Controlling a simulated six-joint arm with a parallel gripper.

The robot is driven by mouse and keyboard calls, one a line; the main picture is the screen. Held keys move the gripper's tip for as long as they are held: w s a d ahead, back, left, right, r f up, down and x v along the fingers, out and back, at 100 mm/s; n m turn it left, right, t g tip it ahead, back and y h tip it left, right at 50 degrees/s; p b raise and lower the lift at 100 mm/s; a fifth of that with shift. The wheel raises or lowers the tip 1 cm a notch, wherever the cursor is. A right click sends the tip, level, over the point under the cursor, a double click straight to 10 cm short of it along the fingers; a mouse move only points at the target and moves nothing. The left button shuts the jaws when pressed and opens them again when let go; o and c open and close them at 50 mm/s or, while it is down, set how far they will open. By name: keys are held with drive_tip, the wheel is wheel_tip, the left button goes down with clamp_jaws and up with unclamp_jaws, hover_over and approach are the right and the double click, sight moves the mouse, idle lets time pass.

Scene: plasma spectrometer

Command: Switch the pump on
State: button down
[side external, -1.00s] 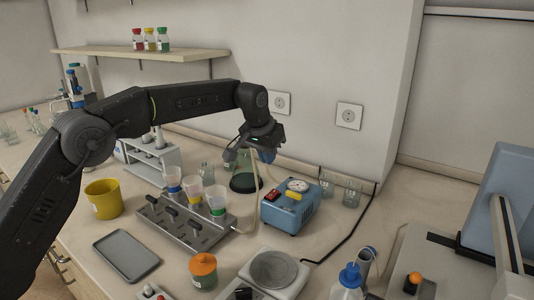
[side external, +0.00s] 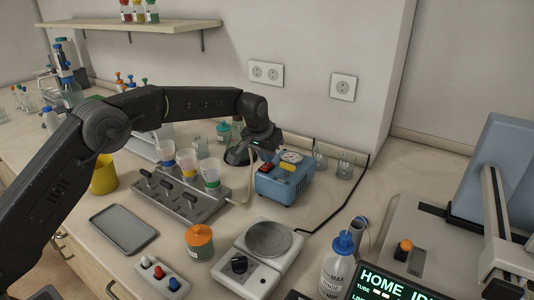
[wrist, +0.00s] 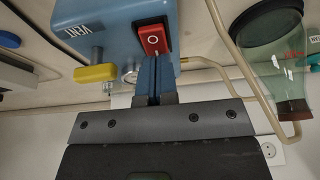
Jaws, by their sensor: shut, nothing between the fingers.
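The pump is a blue box (side external: 285,186) with a round gauge on top, standing right of the tube manifold. It fills the upper left of the wrist view (wrist: 104,28). Its red rocker switch (wrist: 152,36) bears a white ring mark; the switch also shows in the side view (side external: 288,168). My gripper (wrist: 153,57) is shut and empty, its blue fingers pointing at the switch. The fingertips meet the near edge of the switch in the picture; I cannot tell whether they touch it. In the side view my wrist is just left of and above the pump.
A yellow valve handle (wrist: 96,73) sits on the pump beside the fingers. A beige hose (wrist: 232,45) curves past on the right, near a green glass flask (wrist: 292,65). The manifold (side external: 180,195) with cups stands left of the pump. A balance (side external: 257,262) stands in front.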

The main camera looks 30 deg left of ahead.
drive_tip(key=shift+w+f, duration=0.25)
drive_tip(key=shift+f, duration=0.3)
drive_tip(key=shift+s, duration=0.9)
drive_tip(key=w+v, duration=0.1)
drive_tip(key=v, duration=1.3)
drive_tip(key=shift+r, duration=0.3)
drive_tip(key=shift+s, duration=0.1)
drive_tip(key=shift+w+r, duration=0.3)
drive_tip(key=shift+w, duration=0.3)
